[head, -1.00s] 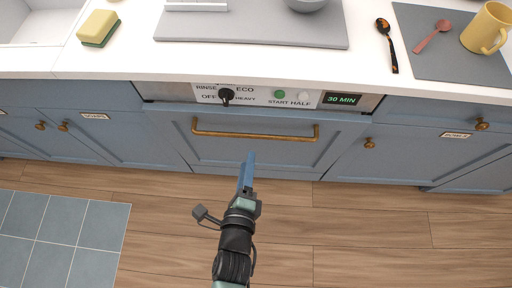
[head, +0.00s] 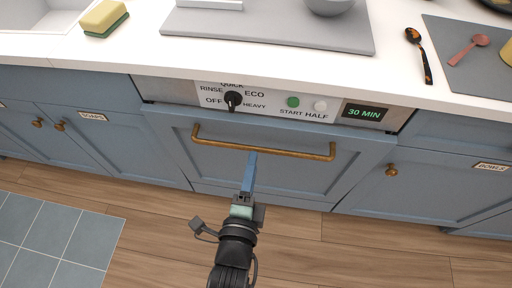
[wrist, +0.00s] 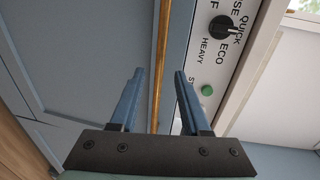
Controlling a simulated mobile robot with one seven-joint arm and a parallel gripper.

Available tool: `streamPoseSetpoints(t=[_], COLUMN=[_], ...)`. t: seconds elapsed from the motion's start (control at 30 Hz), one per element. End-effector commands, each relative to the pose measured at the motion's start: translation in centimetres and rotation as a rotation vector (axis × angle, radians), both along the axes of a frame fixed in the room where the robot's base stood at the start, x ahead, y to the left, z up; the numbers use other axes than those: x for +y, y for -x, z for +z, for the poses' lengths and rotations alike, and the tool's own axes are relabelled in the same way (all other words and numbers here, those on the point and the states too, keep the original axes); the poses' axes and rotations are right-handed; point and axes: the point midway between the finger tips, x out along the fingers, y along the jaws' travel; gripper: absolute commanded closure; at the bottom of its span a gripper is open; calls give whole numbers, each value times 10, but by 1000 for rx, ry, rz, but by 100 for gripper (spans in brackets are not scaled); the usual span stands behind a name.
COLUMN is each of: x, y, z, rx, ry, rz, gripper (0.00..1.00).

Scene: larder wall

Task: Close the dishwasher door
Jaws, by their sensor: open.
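The dishwasher door (head: 265,172) is a blue panel with a long brass handle (head: 290,152), below a steel control strip (head: 270,104). It stands upright, flush or nearly so with the cupboards; I cannot tell if a small gap remains at its top. My gripper (head: 252,155) points at the door, its blue fingertips overlapping the lower edge of the handle in the head view. In the wrist view my gripper (wrist: 159,72) is open and empty, and the handle (wrist: 161,60) runs between its fingers, beyond them. I cannot tell whether they touch it.
A white counter (head: 140,55) above holds a sponge (head: 104,18), a grey board (head: 270,30), and spoons (head: 420,55). Blue cupboards (head: 85,135) flank the door. The wooden floor (head: 370,245) in front is clear, with a grey tiled patch (head: 50,240) at left.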

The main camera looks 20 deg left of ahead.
Motion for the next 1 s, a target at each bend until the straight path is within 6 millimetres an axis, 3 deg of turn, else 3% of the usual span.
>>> streamPoseSetpoints(t=[0.1,0.3,0.77,0.87,1.0], x=[6,13,16,16,16], y=[-21,-45,-57,-57,-57], z=[-4,-7,-9,-9,-8], rx=[-3,-1,1,1,1], ry=[-1,0,-1,-1,-1], rz=[0,0,0,0,0], gripper=[53,53,53,66,91])
